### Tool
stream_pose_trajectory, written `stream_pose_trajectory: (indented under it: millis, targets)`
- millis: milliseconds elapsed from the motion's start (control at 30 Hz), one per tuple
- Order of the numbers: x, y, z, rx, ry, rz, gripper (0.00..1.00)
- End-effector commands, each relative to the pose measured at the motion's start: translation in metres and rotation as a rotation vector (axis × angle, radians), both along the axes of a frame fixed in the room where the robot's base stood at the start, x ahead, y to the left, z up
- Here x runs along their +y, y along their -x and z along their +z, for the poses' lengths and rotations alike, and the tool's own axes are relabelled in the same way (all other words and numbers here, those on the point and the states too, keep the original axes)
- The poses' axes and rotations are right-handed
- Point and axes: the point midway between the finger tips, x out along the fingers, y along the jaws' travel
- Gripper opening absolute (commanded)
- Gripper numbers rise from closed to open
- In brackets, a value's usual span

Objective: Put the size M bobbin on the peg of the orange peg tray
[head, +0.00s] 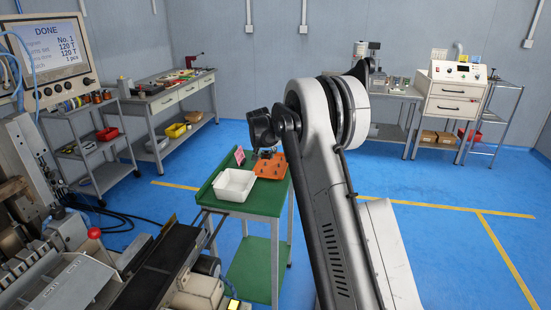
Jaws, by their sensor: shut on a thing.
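The orange peg tray (272,167) lies on the back right part of a small green-topped table, with small dark pegs on it. My gripper (267,153) is over the back edge of the tray, small and partly hidden by my own wrist. It is shut on a bobbin, which is too small and covered to make out clearly. Its size mark cannot be read, and I cannot tell whether it touches a peg.
A white bin (235,185) stands left of the tray on the green table (255,208), with a pink card (240,155) behind. The winding machine (75,265) fills the left front, its screen (52,52) reading DONE. Blue floor is free behind the table.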

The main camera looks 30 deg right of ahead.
Motion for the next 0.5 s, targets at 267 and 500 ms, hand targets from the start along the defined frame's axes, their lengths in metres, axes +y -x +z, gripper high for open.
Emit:
stream_pose_trajectory:
  millis: [267, 500]
  targets:
    - [-0.050, -0.017, -0.028, -0.008, 0.006, -0.112, 0.12]
    - [-0.053, -0.017, -0.036, -0.010, 0.005, -0.121, 0.12]
